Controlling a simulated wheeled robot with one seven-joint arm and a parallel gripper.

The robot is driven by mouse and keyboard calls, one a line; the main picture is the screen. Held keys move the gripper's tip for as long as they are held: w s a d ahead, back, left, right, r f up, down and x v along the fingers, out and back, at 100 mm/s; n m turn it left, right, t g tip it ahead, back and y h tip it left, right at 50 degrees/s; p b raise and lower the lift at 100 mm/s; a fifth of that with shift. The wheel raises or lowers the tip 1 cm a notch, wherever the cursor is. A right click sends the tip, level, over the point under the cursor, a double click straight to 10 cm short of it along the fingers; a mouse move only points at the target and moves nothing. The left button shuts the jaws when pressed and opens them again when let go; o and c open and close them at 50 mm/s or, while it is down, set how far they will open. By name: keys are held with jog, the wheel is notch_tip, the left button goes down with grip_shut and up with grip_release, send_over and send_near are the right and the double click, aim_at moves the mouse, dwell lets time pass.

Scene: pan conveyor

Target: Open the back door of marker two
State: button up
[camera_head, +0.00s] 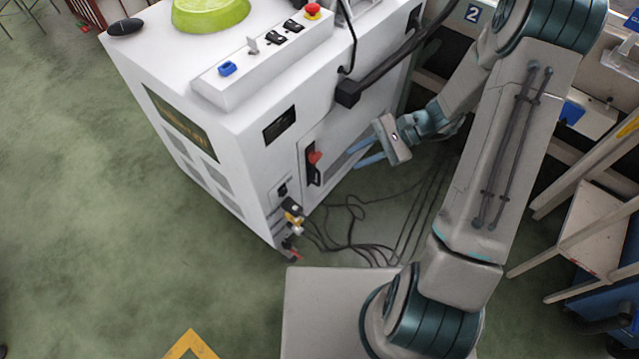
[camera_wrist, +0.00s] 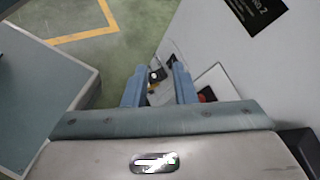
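The marker, a white cabinet (camera_head: 240,130), stands left of my arm. The small door (camera_head: 333,125) on its cable side has a dark latch with a red handle (camera_head: 314,158) near the lower left edge; the door looks closed. My gripper (camera_head: 356,157) is right of the handle, apart from it, with its blue fingers towards the cabinet. In the wrist view my gripper (camera_wrist: 158,75) has its fingers spread and empty. There the red handle (camera_wrist: 206,94) is partly hidden behind the right finger, on the white panel (camera_wrist: 217,78).
Plugs (camera_head: 292,214) stick out at the cabinet's lower corner, and black cables (camera_head: 350,235) lie on the floor below my gripper. A black box (camera_head: 348,93) on an arm juts from the cabinet above. Stools (camera_head: 590,225) stand right. Green floor (camera_head: 90,240) is open left.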

jog(key=w+f+m+t+y+b, duration=0.2)
jog(key=f+m, duration=0.1)
jog(key=f, duration=0.4)
jog(key=w+f+m+t+y+b, duration=0.1)
jog(key=w+f+m+y+b, duration=0.15)
jog(key=f, duration=0.45)
jog(key=m+t+b, duration=0.5)
jog(key=m+t, duration=0.3)
send_near(319, 186)
jog(key=d+r, duration=0.3)
jog(key=r, duration=0.1)
jog(key=shift+n, duration=0.25)
jog(key=b+x, duration=0.1)
jog(key=x, duration=0.3)
jog(key=b+x, duration=0.1)
jog(key=x, duration=0.8)
jog(key=shift+s+a+b, duration=0.15)
jog(key=shift+s+b, duration=0.25)
grip_shut()
